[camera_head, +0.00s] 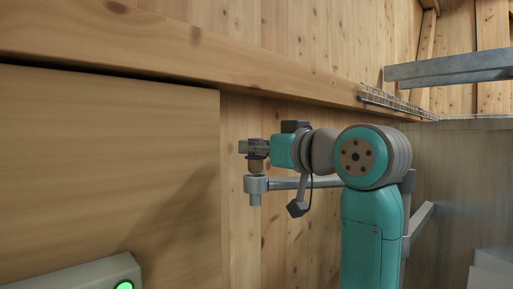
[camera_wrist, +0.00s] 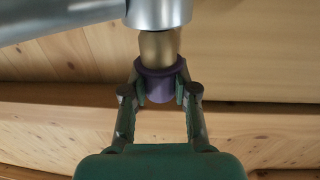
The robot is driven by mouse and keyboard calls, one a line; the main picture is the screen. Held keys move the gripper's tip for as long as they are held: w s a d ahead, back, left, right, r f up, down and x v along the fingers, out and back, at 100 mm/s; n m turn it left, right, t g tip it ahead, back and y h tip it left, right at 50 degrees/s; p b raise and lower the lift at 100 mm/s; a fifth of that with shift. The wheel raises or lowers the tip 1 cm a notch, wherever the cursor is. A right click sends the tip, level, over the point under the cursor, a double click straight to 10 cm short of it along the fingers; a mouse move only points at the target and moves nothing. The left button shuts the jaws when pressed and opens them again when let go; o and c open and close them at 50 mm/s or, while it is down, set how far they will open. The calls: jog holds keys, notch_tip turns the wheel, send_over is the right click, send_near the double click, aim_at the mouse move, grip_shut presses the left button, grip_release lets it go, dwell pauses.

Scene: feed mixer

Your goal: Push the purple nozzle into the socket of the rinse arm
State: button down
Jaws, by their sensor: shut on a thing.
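The purple nozzle (camera_wrist: 158,84) is held between the two fingers of my gripper (camera_wrist: 160,95) in the wrist view. A brass-coloured section (camera_wrist: 159,45) lies between the purple collar and the round metal end of the rinse arm (camera_wrist: 158,13). The brass section meets the rim of this end, lined up with it; how far it reaches inside is hidden. In the head view my gripper (camera_head: 256,148) is just above the end of the rinse arm (camera_head: 255,187), with the brass section (camera_head: 256,166) between them. The inside of the socket is hidden.
A wooden panel (camera_head: 100,170) fills the left, and a wooden beam (camera_head: 200,50) runs above. A grey box with a green lit button (camera_head: 124,286) is at the bottom left. A metal rail (camera_head: 450,69) and wire rack (camera_head: 395,103) are at the upper right.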

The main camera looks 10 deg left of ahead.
jog(key=shift+f, duration=1.4)
jog(key=c, duration=0.8)
grip_release()
jog(key=shift+v, duration=3.75)
